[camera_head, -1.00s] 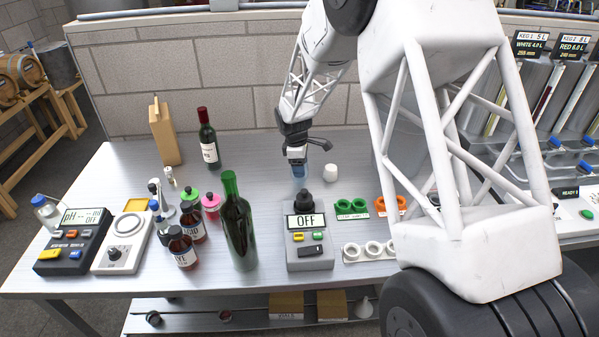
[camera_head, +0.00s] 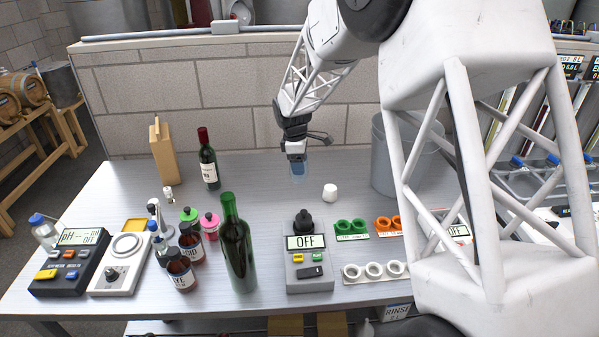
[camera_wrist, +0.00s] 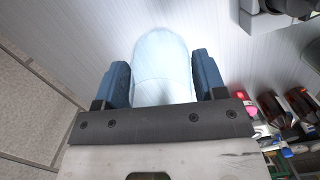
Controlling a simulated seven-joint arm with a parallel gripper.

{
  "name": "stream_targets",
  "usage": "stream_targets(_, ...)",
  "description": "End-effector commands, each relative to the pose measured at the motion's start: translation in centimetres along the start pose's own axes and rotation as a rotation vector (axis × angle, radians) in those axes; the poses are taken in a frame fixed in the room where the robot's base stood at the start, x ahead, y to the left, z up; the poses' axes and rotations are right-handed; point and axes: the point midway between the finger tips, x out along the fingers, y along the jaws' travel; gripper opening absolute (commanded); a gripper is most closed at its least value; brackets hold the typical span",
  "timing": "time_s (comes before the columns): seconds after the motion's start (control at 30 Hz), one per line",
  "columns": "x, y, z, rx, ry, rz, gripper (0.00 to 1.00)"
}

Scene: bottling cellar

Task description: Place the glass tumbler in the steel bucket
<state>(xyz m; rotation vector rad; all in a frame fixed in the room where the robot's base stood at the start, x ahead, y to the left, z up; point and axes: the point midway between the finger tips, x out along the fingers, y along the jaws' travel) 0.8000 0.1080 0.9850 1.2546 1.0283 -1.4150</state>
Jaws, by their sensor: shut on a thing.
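My gripper (camera_head: 297,166) is above the back of the bench, with its blue fingers shut on the glass tumbler. In the head view the clear glass tumbler (camera_head: 300,175) shows faintly around and below the fingertips. In the wrist view the tumbler (camera_wrist: 162,68) is pale and translucent, with a blue finger on each side. It appears held clear of the bench. The grey steel bucket (camera_head: 385,160) stands to the right at the back of the bench.
A white cup-like piece (camera_head: 330,192) stands between gripper and bucket. A dark wine bottle (camera_head: 208,160) and a wooden box (camera_head: 163,150) stand at the back left. A green bottle (camera_head: 236,245) and a grey device (camera_head: 308,262) are in front.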

Motion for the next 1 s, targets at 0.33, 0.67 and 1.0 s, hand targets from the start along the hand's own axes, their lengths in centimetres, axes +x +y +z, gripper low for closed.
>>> stream_targets(0.33,-0.88,-0.02,0.12,0.000,0.000,0.000,0.35)
stream_targets(0.67,-0.86,-0.02,0.11,-0.001,0.000,0.000,0.35)
stream_targets(1.0,-1.25,0.00,0.16,0.000,0.000,0.001,0.35)
